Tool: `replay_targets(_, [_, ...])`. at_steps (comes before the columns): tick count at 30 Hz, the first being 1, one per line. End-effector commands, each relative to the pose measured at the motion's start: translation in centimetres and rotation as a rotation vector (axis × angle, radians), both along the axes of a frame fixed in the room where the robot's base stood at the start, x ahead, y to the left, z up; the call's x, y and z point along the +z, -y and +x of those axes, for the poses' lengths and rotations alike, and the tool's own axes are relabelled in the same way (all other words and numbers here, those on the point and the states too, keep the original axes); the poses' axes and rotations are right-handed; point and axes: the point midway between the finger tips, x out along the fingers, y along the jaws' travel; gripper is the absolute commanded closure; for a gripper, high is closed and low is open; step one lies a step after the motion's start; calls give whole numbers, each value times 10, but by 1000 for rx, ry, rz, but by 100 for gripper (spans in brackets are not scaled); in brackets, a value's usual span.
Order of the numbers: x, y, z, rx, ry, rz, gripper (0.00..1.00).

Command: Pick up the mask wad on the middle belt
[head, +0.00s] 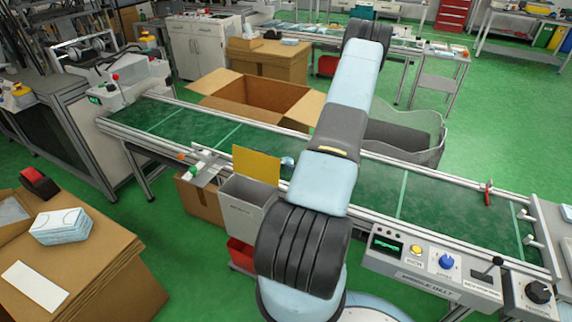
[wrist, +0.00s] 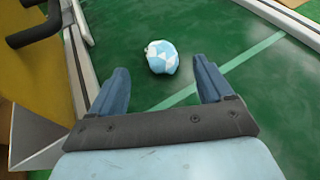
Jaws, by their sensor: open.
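The mask wad (wrist: 162,57) is a crumpled light-blue and white ball. In the wrist view it lies on the green middle belt (wrist: 250,105), just beyond my fingertips and roughly midway between them. My gripper (wrist: 163,82) is open, with two blue fingers spread apart and nothing between them. In the head view a small light-blue piece of the wad (head: 288,161) seems to show beside my arm, on the belt (head: 375,190). My arm crosses over the belt there and hides the gripper in that view.
A yellow panel (head: 256,164) and a grey bin (head: 245,195) stand at the belt's near edge, close to my arm. Metal rails (wrist: 80,50) border the belt. A control box (head: 432,265) is at the right. An open cardboard box (head: 240,85) stands behind the belt.

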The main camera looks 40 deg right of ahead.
Motion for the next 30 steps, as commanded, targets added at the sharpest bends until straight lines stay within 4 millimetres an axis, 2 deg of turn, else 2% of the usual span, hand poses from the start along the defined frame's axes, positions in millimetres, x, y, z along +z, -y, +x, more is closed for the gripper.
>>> replay_targets(5, [-5,1,11,2,1,1,20])
replay_targets(13, [-19,3,43,2,1,1,20])
replay_targets(21, [-21,4,48,2,0,0,20])
replay_targets(30, [-20,3,48,2,0,0,48])
